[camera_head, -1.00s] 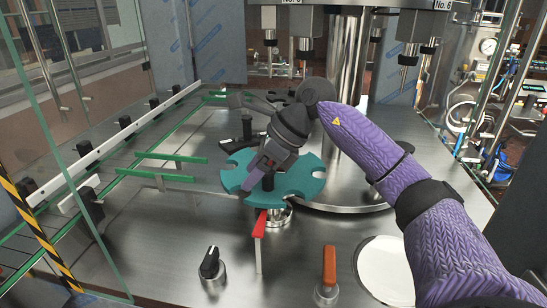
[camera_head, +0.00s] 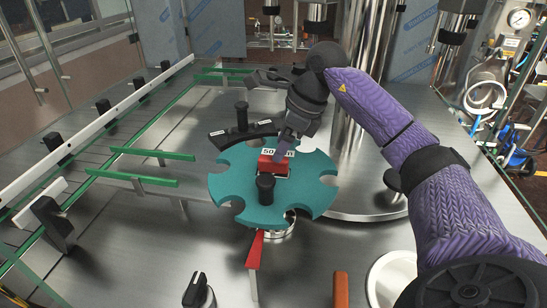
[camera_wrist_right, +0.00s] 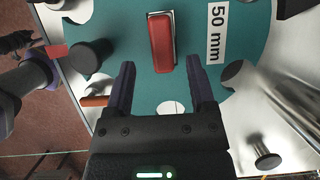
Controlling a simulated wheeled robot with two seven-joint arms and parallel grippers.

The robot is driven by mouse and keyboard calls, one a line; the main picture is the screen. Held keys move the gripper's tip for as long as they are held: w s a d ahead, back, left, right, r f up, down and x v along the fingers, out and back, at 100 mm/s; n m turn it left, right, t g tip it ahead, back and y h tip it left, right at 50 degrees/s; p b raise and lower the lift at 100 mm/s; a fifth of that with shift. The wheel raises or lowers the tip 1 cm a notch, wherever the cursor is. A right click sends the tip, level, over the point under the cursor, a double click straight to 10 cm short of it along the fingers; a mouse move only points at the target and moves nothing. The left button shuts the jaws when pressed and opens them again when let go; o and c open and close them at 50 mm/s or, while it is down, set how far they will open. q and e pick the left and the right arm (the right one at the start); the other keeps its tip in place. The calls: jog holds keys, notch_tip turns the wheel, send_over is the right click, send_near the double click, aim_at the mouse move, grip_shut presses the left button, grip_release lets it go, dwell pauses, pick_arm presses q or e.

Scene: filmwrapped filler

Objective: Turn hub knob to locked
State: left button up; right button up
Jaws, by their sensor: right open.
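The hub knob is a red bar (camera_head: 275,166) on top of the teal star wheel (camera_head: 228,187), beside a "50 mm" label. In the right wrist view the red bar (camera_wrist_right: 161,42) lies nearly upright in the picture, just beyond the fingertips, on the teal disc (camera_wrist_right: 118,30). My right gripper (camera_head: 287,150) is above the far side of the wheel, by the knob. In its wrist view the right gripper (camera_wrist_right: 160,72) is open, with nothing between its fingers. In the head view the gripper partly covers the label. My left gripper does not show.
A black post (camera_head: 265,187) stands on the wheel near the knob. A red lever (camera_head: 255,251), a black dial (camera_head: 197,290) and an orange handle (camera_head: 341,290) stand in front. Green guide rails (camera_head: 140,180) lie left. A steel column rises behind right.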

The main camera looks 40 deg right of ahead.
aim_at(273, 164)
jog(key=x, duration=0.5)
jog(key=shift+w+d, duration=0.1)
jog(key=shift+r, duration=0.1)
grip_shut()
